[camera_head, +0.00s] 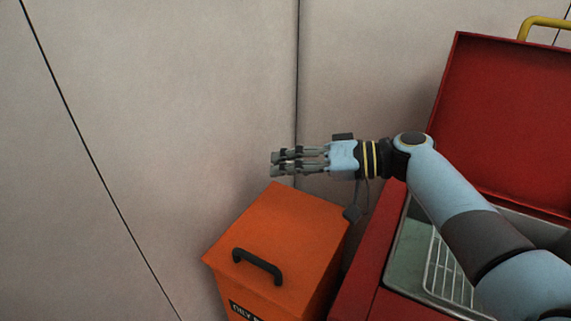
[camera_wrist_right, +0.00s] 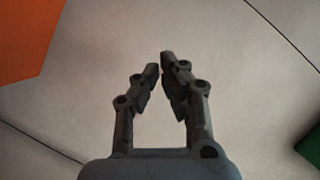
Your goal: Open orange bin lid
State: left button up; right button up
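The orange bin (camera_head: 322,278) stands at the lower middle of the head view, with its lid (camera_head: 290,222) lying shut. A black bar handle (camera_head: 257,266) sits near the lid's front edge. My right gripper (camera_head: 273,162) is near the lid's far edge in the picture, apart from the handle, with its fingers pointing left. In the right wrist view the gripper (camera_wrist_right: 160,68) has its fingertips drawn nearly together with nothing between them. An orange surface (camera_wrist_right: 25,35), likely the bin, shows at the upper left there. My left gripper is out of view.
A red chest (camera_head: 375,262) with a raised red lid (camera_head: 510,110) stands right of the bin, with a wire rack (camera_head: 447,272) inside. A pale wall (camera_head: 150,120) fills the back. A dark-green thing (camera_wrist_right: 310,145) shows at the right wrist view's right edge.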

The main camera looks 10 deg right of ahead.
jog(key=o, duration=0.7)
jog(key=shift+c, duration=0.2)
jog(key=v, duration=1.2)
